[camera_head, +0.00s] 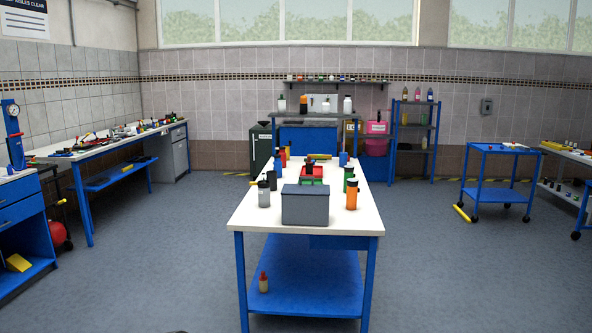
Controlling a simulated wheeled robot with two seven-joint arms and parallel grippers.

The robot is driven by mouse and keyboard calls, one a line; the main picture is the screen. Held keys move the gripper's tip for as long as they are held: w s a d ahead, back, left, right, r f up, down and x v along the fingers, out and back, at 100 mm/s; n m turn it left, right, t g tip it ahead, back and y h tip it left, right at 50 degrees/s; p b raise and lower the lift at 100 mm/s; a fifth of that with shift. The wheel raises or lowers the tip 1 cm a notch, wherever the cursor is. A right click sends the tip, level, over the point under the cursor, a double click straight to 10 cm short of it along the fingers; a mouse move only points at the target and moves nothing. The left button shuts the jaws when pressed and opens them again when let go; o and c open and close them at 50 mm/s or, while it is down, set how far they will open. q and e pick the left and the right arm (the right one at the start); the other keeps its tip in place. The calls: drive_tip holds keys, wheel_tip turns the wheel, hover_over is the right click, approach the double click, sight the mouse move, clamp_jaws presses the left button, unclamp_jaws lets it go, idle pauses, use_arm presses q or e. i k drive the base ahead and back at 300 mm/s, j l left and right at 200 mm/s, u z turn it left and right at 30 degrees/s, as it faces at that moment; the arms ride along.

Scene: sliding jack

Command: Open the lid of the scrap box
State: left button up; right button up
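A grey box (305,209) with a flat, darker grey top stands near the front edge of the white-topped workbench (262,221) in the middle of the room. It is the likeliest scrap box, though no label on it can be read. Its lid looks shut and lies flat across the top. No handle can be made out. Neither of my grippers is in view.
Bottles (352,194) and small cans stand beside and behind the box. The floor (170,265) in front and to both sides is clear. A blue trolley (498,175) stands at right.

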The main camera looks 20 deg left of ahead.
sight(294, 189)
drive_tip(key=i+u, duration=0.1)
drive_tip(key=i, duration=0.4)
drive_tip(key=i+l+u, duration=0.1)
drive_tip(key=i, duration=0.45)
drive_tip(key=i+l+u, duration=0.1)
drive_tip(key=i, duration=0.4)
drive_tip(key=i+l+u, duration=0.1)
drive_tip(key=i+l, duration=0.15)
drive_tip(key=i, duration=0.25)
drive_tip(key=i+l, duration=0.2)
drive_tip(key=i, duration=0.35)
drive_tip(key=j+u, duration=0.05)
